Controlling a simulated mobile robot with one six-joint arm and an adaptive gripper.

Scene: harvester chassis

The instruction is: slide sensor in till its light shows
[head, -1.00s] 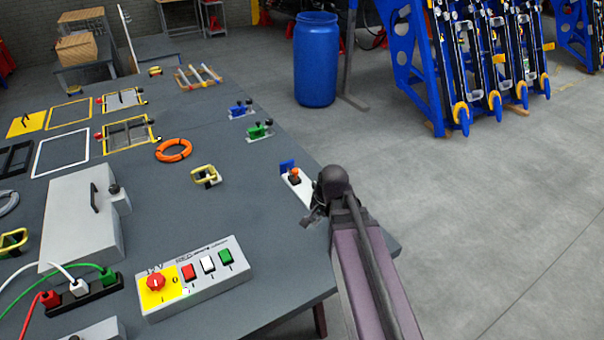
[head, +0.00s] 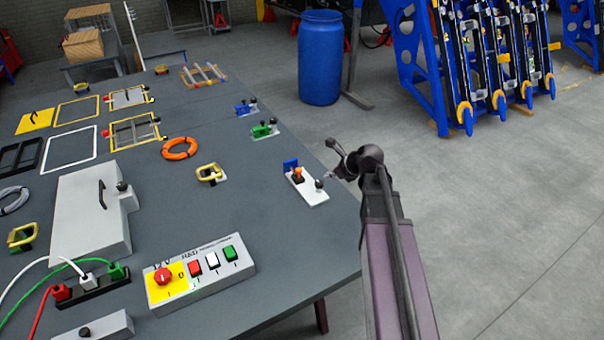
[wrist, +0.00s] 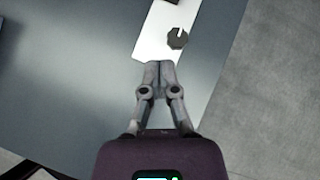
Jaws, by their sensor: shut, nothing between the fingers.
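A white plate (head: 311,194) lies near the right edge of the grey table. It carries a blue block (head: 290,164), an orange-topped part (head: 298,175) that looks like the sensor, and a dark round knob (head: 319,184) at its right end. No lit light can be made out. My gripper (head: 331,176) is beside the knob end, apart from the sensor. In the wrist view my gripper (wrist: 158,66) is shut and empty, its tips over the plate's near end (wrist: 150,45), just below left of the dark knob (wrist: 178,38). The sensor is outside the wrist view.
On the table (head: 250,200), a green fixture (head: 264,130) and a blue fixture (head: 245,108) stand farther back. A yellow handle (head: 210,173), an orange ring (head: 180,149) and a button box (head: 201,270) lie left. Open floor is right of the table edge.

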